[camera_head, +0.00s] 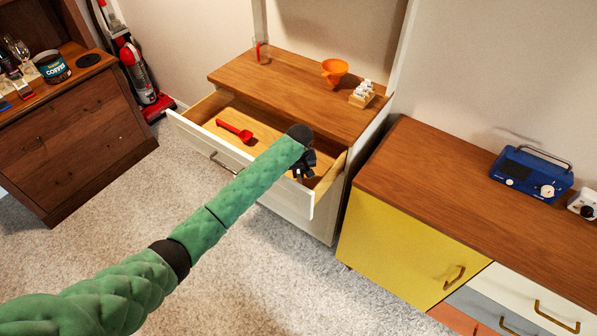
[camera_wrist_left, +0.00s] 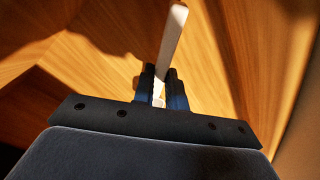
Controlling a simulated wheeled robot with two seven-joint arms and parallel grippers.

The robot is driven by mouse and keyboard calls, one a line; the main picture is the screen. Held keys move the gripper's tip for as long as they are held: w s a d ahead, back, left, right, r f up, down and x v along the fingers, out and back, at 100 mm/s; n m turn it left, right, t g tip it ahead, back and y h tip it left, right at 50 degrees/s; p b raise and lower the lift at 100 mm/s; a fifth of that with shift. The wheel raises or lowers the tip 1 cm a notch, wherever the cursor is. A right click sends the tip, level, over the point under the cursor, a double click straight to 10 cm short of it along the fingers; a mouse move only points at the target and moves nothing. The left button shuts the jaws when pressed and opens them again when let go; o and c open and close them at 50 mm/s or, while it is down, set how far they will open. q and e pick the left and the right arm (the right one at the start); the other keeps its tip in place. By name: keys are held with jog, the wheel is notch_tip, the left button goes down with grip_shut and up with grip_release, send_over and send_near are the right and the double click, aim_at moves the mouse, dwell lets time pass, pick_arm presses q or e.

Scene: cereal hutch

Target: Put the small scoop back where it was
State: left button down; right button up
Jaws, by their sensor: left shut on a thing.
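My left gripper (camera_head: 304,168) reaches into the right part of the open white drawer (camera_head: 193,137) and is shut. In the left wrist view its two fingers (camera_wrist_left: 164,84) close on a thin white handle-like strip (camera_wrist_left: 173,38) with a rounded end. Whether this is the small scoop cannot be told, as its other end is hidden by the gripper. The wooden drawer floor lies behind it; the gap between them is unclear. A red scoop (camera_head: 234,131) lies in the drawer's left part, apart from the gripper. My right gripper is not in view.
The hutch top (camera_head: 290,84) holds a glass jar (camera_head: 261,51), an orange funnel (camera_head: 334,70) and a small rack of white items (camera_head: 362,93). A sideboard (camera_head: 430,165) with a blue radio (camera_head: 531,174) stands at right. The carpet before the drawer is clear.

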pick_arm(q)
jog(key=shift+f, duration=0.35)
jog(key=c, duration=1.3)
grip_release()
jog(key=shift+c, duration=0.2)
